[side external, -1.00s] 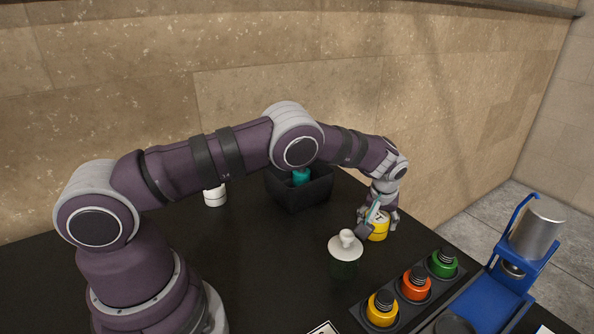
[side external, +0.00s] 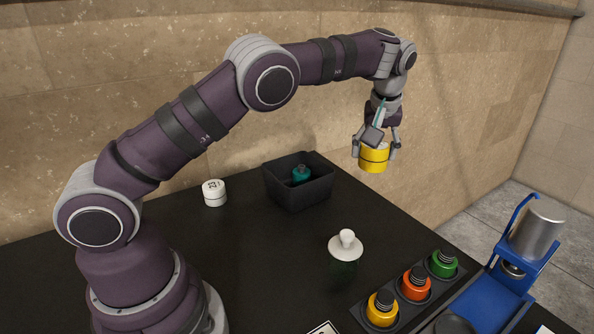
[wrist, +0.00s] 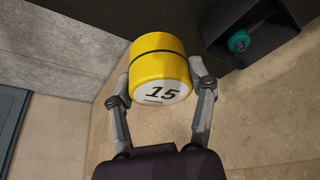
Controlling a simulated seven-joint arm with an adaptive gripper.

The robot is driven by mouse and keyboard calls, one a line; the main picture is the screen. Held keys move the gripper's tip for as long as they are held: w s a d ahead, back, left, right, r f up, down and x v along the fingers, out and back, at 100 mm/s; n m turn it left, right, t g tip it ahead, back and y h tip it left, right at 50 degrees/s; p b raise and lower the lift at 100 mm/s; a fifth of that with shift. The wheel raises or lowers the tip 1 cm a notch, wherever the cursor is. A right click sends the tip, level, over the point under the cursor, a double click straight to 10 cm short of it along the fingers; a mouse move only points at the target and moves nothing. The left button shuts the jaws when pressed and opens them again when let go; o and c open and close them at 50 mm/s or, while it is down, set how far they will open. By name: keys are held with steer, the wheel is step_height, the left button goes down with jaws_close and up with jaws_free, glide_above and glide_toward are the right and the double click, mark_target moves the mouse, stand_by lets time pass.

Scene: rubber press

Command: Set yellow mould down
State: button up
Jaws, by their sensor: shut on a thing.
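The yellow mould (side external: 373,158) is a short yellow cylinder with a dark line around it. In the wrist view the yellow mould (wrist: 160,66) shows a white end face marked 15. My gripper (side external: 376,150) is shut on it, one finger on each side, and holds it high above the back right of the black table. In the wrist view my gripper (wrist: 160,85) has its fingers against the mould's sides. Nothing touches the mould from below.
A black bin (side external: 298,190) holds a teal object (side external: 301,174). A white jar (side external: 214,193) stands left of it. A white knobbed lid (side external: 345,246) lies mid-table. Yellow, orange and green bottles (side external: 416,283) sit in a rack beside a blue press (side external: 497,300). The table (side external: 265,260) has free room left of the lid.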

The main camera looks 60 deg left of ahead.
steer(key=s+a+n+g+y, duration=0.1)
steer(key=s+a+n+g, duration=0.2)
steer(key=s+a+n, duration=0.55)
steer(key=n+g+h, duration=0.1)
steer(key=n+g, duration=0.2)
steer(key=n, duration=0.6)
glide_above(229, 229)
steer(key=d, duration=0.1)
steer(key=f, duration=1)
steer(key=w+f, duration=0.1)
steer(key=f, duration=0.4)
steer(key=shift+f, duration=0.1)
steer(key=o, duration=1.2)
steer(key=shift+o, duration=0.2)
